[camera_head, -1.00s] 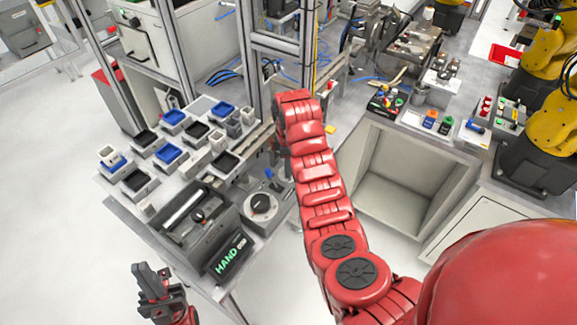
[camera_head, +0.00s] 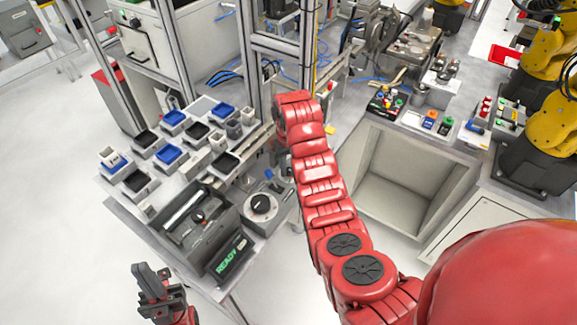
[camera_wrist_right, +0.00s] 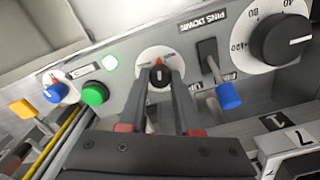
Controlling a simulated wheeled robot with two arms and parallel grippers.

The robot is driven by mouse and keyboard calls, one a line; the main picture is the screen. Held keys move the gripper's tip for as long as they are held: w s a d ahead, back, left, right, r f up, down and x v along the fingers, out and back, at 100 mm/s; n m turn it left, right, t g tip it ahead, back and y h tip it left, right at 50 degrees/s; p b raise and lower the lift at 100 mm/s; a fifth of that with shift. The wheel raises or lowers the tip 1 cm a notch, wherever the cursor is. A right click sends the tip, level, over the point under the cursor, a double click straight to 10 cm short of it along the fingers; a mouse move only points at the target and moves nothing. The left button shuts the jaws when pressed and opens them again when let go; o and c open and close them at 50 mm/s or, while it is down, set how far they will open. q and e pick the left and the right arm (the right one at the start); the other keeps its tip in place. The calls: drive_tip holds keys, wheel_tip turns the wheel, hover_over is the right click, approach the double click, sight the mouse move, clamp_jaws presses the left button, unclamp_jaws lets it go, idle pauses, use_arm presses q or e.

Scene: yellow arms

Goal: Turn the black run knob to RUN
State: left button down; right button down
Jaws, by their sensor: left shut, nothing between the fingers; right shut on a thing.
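The black run knob (camera_wrist_right: 159,75) sits on a round white plate on the grey panel in the right wrist view. Its red-tipped pointer points roughly up in that picture; the small plate lettering is too small to read. My right gripper (camera_wrist_right: 165,82) is shut on the knob, one finger on each side. In the head view the knob and that gripper are hidden behind my red right arm. My left gripper (camera_head: 148,275) is shut and empty at the lower left, apart from the bench. The display (camera_head: 230,258) on the bench reads READY in green.
Close to the knob are a blue-tipped lever (camera_wrist_right: 228,95), a green button (camera_wrist_right: 95,93), a lit green lamp (camera_wrist_right: 111,62) and a blue-and-white selector (camera_wrist_right: 55,92). A large black dial (camera_wrist_right: 287,40) is at upper right. Several small trays fill the bench (camera_head: 125,207).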

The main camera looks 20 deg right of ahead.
sight(288, 169)
drive_tip(key=m, duration=0.6)
drive_tip(key=shift+m, duration=0.3)
idle(0.4)
drive_tip(key=c, duration=0.6)
unclamp_jaws()
wheel_tip(288, 169, up, 7)
drive_tip(key=p, duration=0.5)
wheel_tip(288, 169, up, 10)
drive_tip(key=shift+r, duration=0.15)
